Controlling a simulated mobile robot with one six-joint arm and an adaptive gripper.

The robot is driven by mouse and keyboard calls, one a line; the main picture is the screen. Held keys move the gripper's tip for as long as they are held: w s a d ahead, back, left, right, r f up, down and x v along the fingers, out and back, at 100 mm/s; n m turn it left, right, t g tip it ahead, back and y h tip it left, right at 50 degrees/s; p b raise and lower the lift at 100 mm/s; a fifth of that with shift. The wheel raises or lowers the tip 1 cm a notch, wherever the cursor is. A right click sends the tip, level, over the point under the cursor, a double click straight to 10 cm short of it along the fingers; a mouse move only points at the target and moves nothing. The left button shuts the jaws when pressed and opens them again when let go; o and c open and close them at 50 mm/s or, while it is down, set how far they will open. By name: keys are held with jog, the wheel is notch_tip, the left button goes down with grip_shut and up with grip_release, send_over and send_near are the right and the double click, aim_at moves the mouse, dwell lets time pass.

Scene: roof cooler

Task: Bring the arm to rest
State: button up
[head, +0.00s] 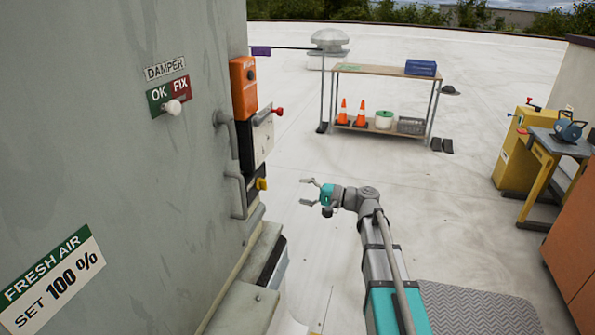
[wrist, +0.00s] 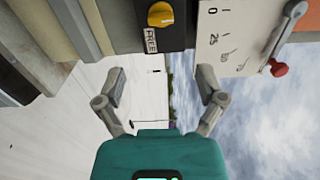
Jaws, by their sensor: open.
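My gripper (head: 306,192) is open and empty at the end of my arm. In the head view it is in free air right of the large grey cooler cabinet (head: 120,210), pointing toward it. The wrist view shows its two fingers (wrist: 161,88) spread apart with nothing between them. Beyond them are pale roof and cloudy sky. A yellow knob (wrist: 160,14) beside a FREE label shows at the top of the wrist view. A scale plate (wrist: 228,32) and a lever with a red knob (wrist: 279,69) are to its right, apart from the fingers.
On the cabinet are an orange box (head: 243,88) and grey handles (head: 229,130). A shelf table (head: 380,70) with cones stands at the back. A yellow cabinet (head: 515,155) and a small workbench (head: 548,145) stand right. The roof between is clear.

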jog(key=s+f+n+g+h+p, duration=0.2)
jog(key=s+f+h+p, duration=0.15)
jog(key=s, duration=0.25)
jog(key=s+f+n+g+h+p, duration=0.1)
jog(key=s+f+g+h+p, duration=0.1)
jog(key=s+f+h+p, duration=0.25)
jog(key=s+d+n+g+h+p, duration=0.1)
jog(key=s+d+g+h+p, duration=0.1)
jog(key=s+d+h, duration=0.7)
jog(key=s+d, duration=0.1)
jog(key=s, duration=0.1)
jog(key=shift+s+d+n, duration=0.2)
jog(key=shift+s+n, duration=0.1)
dwell(0.5)
